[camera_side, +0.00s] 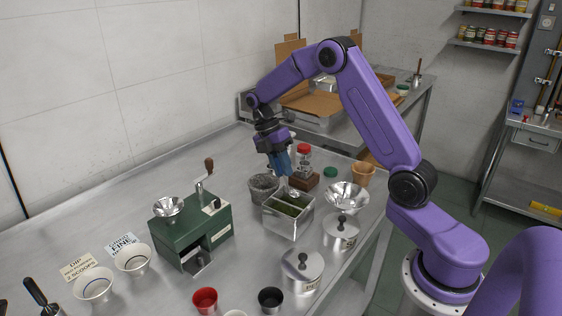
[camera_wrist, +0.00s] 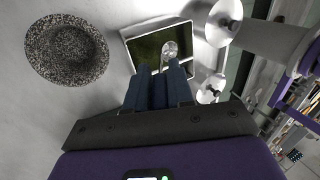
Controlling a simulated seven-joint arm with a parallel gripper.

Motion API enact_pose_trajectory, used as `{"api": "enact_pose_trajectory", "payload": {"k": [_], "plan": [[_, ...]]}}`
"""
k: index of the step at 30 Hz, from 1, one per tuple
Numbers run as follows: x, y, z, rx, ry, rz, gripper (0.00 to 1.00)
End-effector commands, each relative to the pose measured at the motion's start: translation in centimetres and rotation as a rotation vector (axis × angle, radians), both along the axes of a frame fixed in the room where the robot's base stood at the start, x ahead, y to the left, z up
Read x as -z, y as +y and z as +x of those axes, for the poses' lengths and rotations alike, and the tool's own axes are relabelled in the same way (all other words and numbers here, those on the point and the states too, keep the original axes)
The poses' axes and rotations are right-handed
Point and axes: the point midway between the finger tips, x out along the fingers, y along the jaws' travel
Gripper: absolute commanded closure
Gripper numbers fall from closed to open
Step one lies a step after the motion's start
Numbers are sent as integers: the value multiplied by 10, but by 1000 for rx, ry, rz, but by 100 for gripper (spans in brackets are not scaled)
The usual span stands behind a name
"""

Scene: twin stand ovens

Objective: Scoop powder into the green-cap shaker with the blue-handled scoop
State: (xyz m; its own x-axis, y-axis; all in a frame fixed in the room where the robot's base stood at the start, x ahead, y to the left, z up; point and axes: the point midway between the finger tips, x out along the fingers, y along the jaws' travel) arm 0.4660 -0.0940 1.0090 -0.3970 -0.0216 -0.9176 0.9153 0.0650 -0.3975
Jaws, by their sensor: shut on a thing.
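My gripper (camera_side: 283,166) points down over a square metal tin (camera_side: 289,225) of dark green powder (camera_side: 289,206). It is shut on the scoop, whose handle is mostly hidden by the fingers. The round metal scoop bowl (camera_side: 293,193) is at the powder; in the wrist view the bowl (camera_wrist: 170,48) shows past the fingertips (camera_wrist: 161,70), over the green powder (camera_wrist: 148,46). I cannot tell how much powder it holds. A green cap (camera_side: 330,172) lies on the table right of a red-capped shaker (camera_side: 304,152). The green-cap shaker's body is not clearly seen.
A speckled stone mortar (camera_side: 263,188) stands left of the tin, also in the wrist view (camera_wrist: 66,50). A funnel (camera_side: 346,195) and lidded pots (camera_side: 302,272) stand right and in front. A green grinder (camera_side: 191,236) stands left. Cups line the front edge.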

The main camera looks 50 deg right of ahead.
Motion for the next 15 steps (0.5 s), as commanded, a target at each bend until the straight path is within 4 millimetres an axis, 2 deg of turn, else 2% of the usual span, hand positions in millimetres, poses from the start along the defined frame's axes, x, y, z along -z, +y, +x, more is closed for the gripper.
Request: {"api": "enact_pose_trajectory", "payload": {"k": [15], "plan": [[30, 0, -7, 1, -85, 6, 100]]}}
